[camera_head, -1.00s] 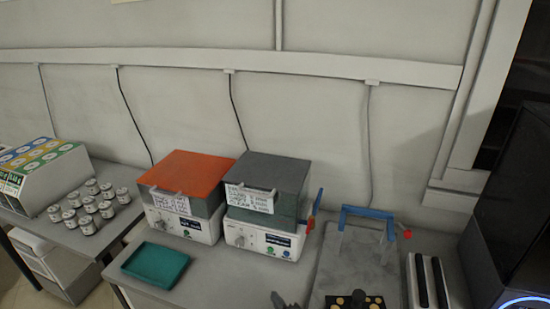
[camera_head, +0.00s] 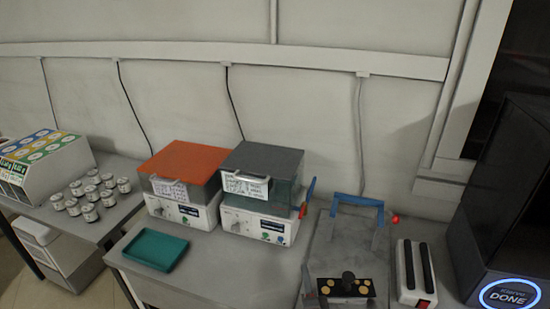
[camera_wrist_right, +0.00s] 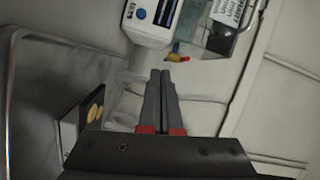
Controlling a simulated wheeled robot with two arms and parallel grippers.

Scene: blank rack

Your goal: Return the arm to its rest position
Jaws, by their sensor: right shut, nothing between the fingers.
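My right gripper (camera_wrist_right: 161,75) shows in the right wrist view with its two grey fingers together and nothing between them. The fingers point toward the back of the bench and a white device (camera_wrist_right: 150,20). In the head view I cannot clearly make out the right gripper. My left gripper is in neither current view.
On the bench stand an orange-topped device (camera_head: 183,161), a grey-topped device (camera_head: 262,160), a teal tray (camera_head: 155,250), a grey plate with a blue handle (camera_head: 357,201), and a black panel with gold spots (camera_head: 345,288). A dark machine (camera_head: 500,210) stands at right. Several jars (camera_head: 90,190) stand left.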

